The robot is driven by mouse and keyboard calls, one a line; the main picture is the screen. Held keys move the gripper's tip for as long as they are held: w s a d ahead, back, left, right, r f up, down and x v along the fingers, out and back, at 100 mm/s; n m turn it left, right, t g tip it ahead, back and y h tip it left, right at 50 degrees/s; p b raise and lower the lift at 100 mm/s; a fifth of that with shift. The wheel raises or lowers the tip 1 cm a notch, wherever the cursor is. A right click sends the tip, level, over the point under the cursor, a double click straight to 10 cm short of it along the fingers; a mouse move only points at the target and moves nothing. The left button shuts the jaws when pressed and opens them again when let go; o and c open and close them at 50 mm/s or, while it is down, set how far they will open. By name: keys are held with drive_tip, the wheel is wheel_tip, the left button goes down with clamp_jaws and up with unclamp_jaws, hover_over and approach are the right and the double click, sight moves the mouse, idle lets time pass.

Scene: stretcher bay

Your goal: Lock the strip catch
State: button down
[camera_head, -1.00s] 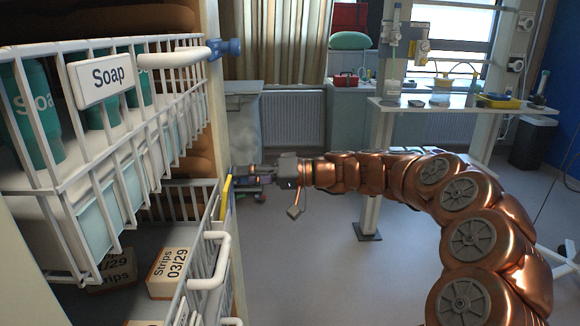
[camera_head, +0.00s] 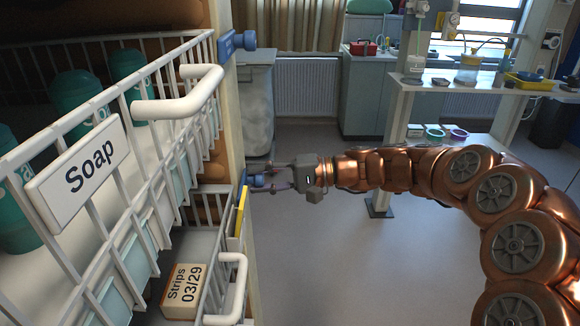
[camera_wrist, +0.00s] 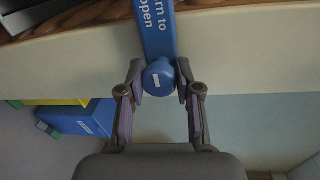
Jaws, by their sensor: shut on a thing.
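The strip catch is a blue round knob (camera_wrist: 158,77) with a white mark, below a blue plate (camera_wrist: 156,28) reading "...rn to open". In the head view the knob (camera_head: 257,181) sits on the post beside the lower wire basket. My gripper (camera_wrist: 160,88) has one finger on each side of the knob and is shut on it. It also shows in the head view (camera_head: 268,180), reaching in from the right. The lower basket (camera_head: 206,310) holds a box marked "Strips 03/29" (camera_head: 185,290). Whether the catch is locked cannot be told.
The upper wire basket with a Soap sign (camera_head: 82,172) and a white handle (camera_head: 182,95) stands close on the left. Another blue catch (camera_head: 240,41) is higher on the post. A lower white handle (camera_head: 238,290) juts out below my gripper. Open floor lies right of the rack.

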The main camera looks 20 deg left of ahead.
drive_tip(key=shift+s+a+f, duration=0.1)
drive_tip(key=shift+s+a, duration=0.1)
drive_tip(key=shift+s, duration=0.1)
drive_tip(key=c, duration=0.8)
unclamp_jaws()
drive_tip(key=shift+a, duration=0.1)
drive_tip(key=shift+w, duration=0.2)
drive_tip(key=shift+d, duration=0.2)
drive_tip(key=shift+w+d, duration=0.2)
drive_tip(key=shift+d, duration=0.05)
drive_tip(key=v, duration=1.1)
